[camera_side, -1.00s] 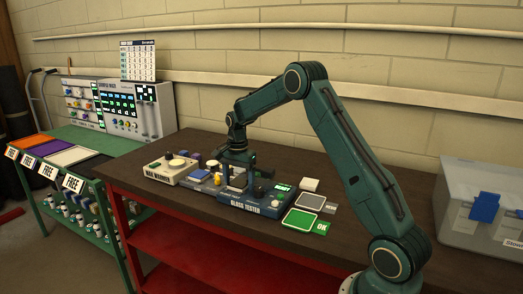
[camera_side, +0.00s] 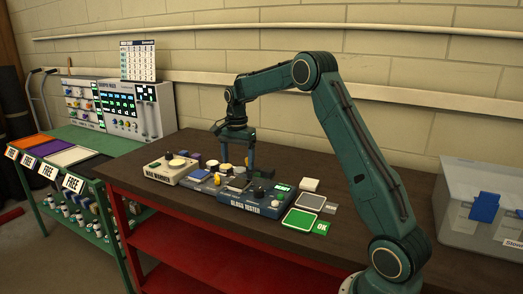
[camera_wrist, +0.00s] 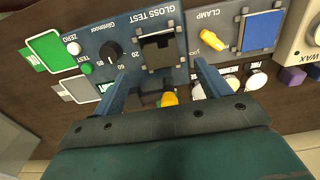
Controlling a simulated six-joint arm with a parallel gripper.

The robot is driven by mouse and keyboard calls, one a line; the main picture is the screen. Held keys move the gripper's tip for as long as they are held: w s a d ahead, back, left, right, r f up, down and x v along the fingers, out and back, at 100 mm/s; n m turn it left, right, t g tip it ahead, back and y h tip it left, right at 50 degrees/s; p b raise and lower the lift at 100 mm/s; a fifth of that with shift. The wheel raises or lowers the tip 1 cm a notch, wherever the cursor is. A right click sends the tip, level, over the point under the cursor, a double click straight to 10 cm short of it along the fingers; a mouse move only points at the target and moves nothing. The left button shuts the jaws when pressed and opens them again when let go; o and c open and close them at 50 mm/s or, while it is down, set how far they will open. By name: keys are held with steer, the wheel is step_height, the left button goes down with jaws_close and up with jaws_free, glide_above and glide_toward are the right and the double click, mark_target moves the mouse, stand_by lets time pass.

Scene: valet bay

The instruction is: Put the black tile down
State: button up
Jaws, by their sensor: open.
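A flat black square (camera_wrist: 158,48), which looks like the black tile, lies in the square holder on the gloss tester (camera_wrist: 105,45). My gripper (camera_wrist: 160,72) is open, with its two fingers spread and nothing held between them. In the side view my gripper (camera_side: 237,163) hangs above the back of the blue gloss tester (camera_side: 255,203), clear of it.
The clamp with a blue pad (camera_wrist: 262,32) sits beside the tester, then the wax warmer (camera_side: 171,169). A green OK pad (camera_side: 300,220) and a grey pad (camera_side: 310,201) lie right of the tester.

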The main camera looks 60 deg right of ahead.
step_height(320, 180, up, 5)
steer(key=shift+f, duration=0.1)
stand_by(0.7)
steer(key=s+a+r+n+t, duration=0.3)
steer(key=s+a+r+n, duration=0.65)
steer(key=s+a, duration=0.5)
steer(key=s+a+f+n+t, duration=0.1)
steer(key=s+a+n, duration=0.3)
steer(key=s, duration=0.4)
steer(key=s+a+f+n+t, duration=0.1)
steer(key=s+a+f+n, duration=0.2)
steer(key=s, duration=0.4)
steer(key=shift+s+a+n+t, duration=0.35)
steer(key=shift+a+n, duration=0.4)
steer(key=shift+a, duration=0.4)
